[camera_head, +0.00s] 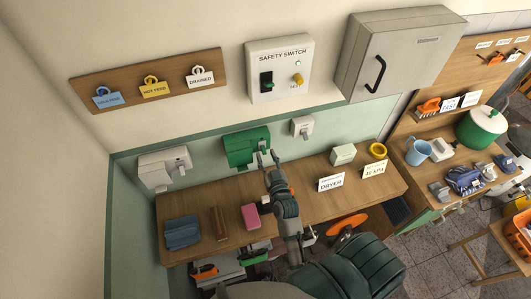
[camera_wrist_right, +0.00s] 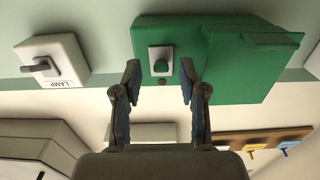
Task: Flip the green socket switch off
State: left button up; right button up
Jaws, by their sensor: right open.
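The green socket (camera_head: 243,146) is a box on the wall above the wooden counter. In the right wrist view, which looks upside down, the green socket (camera_wrist_right: 250,62) fills the top. Its small green switch (camera_wrist_right: 161,65) sits on a light plate. My right gripper (camera_head: 268,159) is at the socket's lower right in the head view. In the wrist view its open fingers (camera_wrist_right: 159,78) stand on either side of the switch, with nothing between them. I cannot tell whether they touch the socket. My left gripper is out of view.
A white socket (camera_head: 165,167) is left of the green one, and a small lamp switch (camera_head: 302,127) is right. The safety switch panel (camera_head: 280,69) is above. A pink block (camera_head: 250,217) and a dryer sign (camera_head: 331,182) are on the counter (camera_head: 318,207).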

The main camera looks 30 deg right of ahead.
jog(key=shift+w, duration=0.8)
jog(key=shift+d, duration=0.1)
grip_shut()
jog(key=t+b, duration=0.1)
jog(key=b, duration=0.1)
jog(key=shift+f+b, duration=0.3)
jog(key=shift+b, duration=0.05)
jog(key=shift+r, duration=0.15)
grip_release()
